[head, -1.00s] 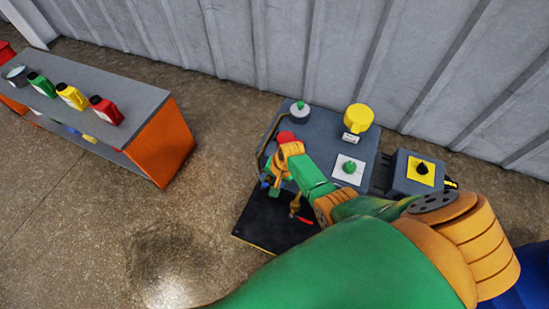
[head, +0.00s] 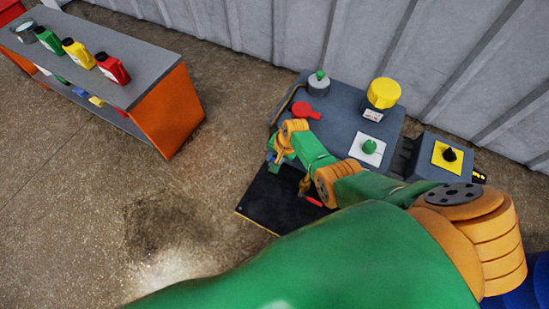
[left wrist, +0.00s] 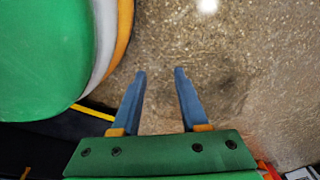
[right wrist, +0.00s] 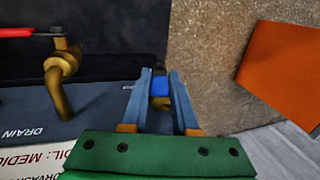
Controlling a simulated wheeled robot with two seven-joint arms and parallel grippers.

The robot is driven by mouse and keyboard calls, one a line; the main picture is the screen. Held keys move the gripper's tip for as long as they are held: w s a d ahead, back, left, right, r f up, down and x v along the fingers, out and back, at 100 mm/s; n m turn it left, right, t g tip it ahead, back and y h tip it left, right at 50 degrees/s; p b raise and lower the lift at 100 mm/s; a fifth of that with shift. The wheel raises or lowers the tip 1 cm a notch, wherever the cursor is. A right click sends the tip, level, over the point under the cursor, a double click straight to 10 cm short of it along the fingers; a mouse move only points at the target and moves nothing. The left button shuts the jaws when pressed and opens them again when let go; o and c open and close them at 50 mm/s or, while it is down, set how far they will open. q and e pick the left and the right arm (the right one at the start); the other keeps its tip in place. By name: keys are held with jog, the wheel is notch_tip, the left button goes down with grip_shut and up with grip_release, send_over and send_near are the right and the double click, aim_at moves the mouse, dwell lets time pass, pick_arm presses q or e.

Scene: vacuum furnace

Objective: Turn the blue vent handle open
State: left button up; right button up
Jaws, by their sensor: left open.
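The blue vent handle (right wrist: 160,87) shows in the right wrist view, low between the fingers of my right gripper (right wrist: 160,75). The fingers lie close along both its sides and it fills the gap between them. In the head view my right gripper (head: 277,153) is at the left edge of the grey furnace unit (head: 345,120), and the arm hides most of the handle. My left gripper (left wrist: 160,72) is open and empty above bare floor in the left wrist view.
A brass drain valve (right wrist: 60,75) with a red lever (right wrist: 28,32) is beside the vent handle. A red handle (head: 305,110), yellow cap (head: 383,93) and green knob (head: 369,147) are on the unit's top. An orange-ended bench (head: 165,110) with bottles stands left, with open floor between.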

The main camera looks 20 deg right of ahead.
grip_shut()
jog(key=shift+w, duration=0.15)
jog(key=b, duration=0.1)
jog(key=g+h+b, duration=0.1)
jog(key=b, duration=0.1)
jog(key=shift+w+a+f+b, duration=0.25)
jog(key=shift+w+f+b, duration=0.05)
jog(key=shift+w+f, duration=0.1)
jog(key=shift+a+r+g+h+b, duration=0.1)
jog(key=shift+r+g+h+b, duration=0.2)
jog(key=shift+g+b, duration=0.45)
jog(key=shift+r, duration=0.25)
pick_arm(q)
jog(key=w+d, duration=0.3)
jog(key=w, duration=0.2)
jog(key=shift+d+r+h, duration=0.25)
jog(key=shift+d+h, duration=0.05)
jog(key=shift+d, duration=0.1)
pick_arm(e)
jog(key=o, duration=0.8)
grip_release()
